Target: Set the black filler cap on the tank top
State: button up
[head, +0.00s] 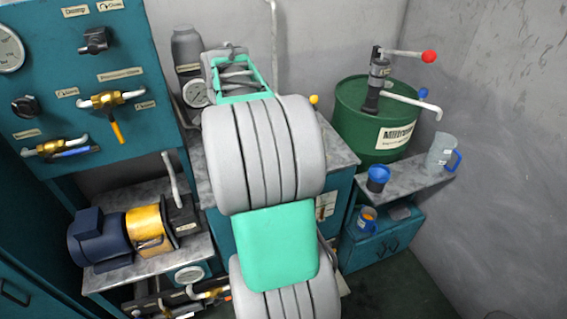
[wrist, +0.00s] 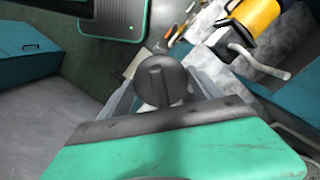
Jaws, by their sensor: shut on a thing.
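The black filler cap (wrist: 160,80) is in the middle of the wrist view. It is round, with a raised bar across its face. My gripper (wrist: 163,100) is shut on it, with a grey finger on each side. In the head view my grey and mint-green arm stands in front of the middle cabinet, and I cannot make out the cap there. The tank top is largely hidden by my arm in the head view, and I cannot clearly tell it in the wrist view.
A blue and yellow motor (head: 122,235) sits at lower left. A teal valve panel (head: 70,75) rises at upper left.

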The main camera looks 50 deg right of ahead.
jog(key=s+d+f+m+t, duration=0.1)
jog(key=s+d+f+m, duration=0.1)
jog(key=s+d+m, duration=0.95)
jog(key=shift+n, duration=0.45)
jog(key=w+d+f, duration=0.2)
jog(key=d+f, duration=0.1)
jog(key=w+d+f+p, duration=0.1)
jog(key=w+d+f, duration=0.2)
jog(key=d, duration=0.1)
jog(key=w+d+f+p, duration=0.1)
jog(key=w+d+f, duration=0.2)
jog(key=f, duration=0.1)
jog(key=shift+w+d, duration=0.15)
jog(key=shift+d, duration=0.1)
jog(key=shift+w+f+p, duration=0.1)
jog(key=shift+f+p, duration=0.7)
jog(key=shift+f, duration=0.85)
jog(key=shift+f, duration=0.1)
jog(key=o, duration=1.4)
